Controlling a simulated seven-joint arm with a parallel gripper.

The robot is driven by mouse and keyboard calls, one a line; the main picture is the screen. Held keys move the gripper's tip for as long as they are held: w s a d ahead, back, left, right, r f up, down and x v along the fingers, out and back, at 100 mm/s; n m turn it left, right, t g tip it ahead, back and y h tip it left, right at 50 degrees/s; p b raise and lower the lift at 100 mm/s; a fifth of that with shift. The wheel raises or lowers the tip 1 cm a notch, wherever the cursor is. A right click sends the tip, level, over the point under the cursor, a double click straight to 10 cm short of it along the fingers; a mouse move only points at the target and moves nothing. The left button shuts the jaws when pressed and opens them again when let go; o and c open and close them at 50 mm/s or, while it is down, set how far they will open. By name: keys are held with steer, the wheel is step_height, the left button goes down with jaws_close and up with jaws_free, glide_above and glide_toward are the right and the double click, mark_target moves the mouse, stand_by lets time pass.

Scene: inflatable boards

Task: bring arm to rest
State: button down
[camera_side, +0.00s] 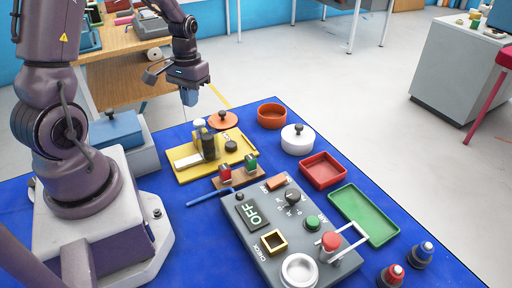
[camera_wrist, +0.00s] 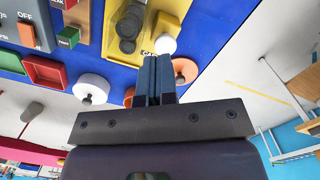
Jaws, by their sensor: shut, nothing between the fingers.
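My gripper (camera_side: 189,97) is raised above the far left part of the blue table, fingers pointing down. In the wrist view its two blue fingers (camera_wrist: 158,80) are shut together with nothing between them. Below it and to the right in the side view is a yellow board (camera_side: 184,156) with a black cylinder and a white knob. My gripper touches nothing.
A grey control panel (camera_side: 260,235) with OFF sign, knobs and a handle fills the front. Red tray (camera_side: 323,171), green tray (camera_side: 370,214), white lidded pot (camera_side: 297,140) and orange bowl (camera_side: 271,116) stand right. A blue-lidded box (camera_side: 117,129) is near my base.

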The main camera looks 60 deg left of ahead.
steer(key=s+d+r+m+t, duration=0.3)
steer(key=d+r, duration=0.6)
steer(key=r, duration=0.1)
steer(key=s+d+r+m+t, duration=0.3)
steer(key=d+r, duration=0.6)
steer(key=d, duration=0.1)
steer(key=shift+d+r, duration=0.2)
steer(key=shift+r, duration=0.15)
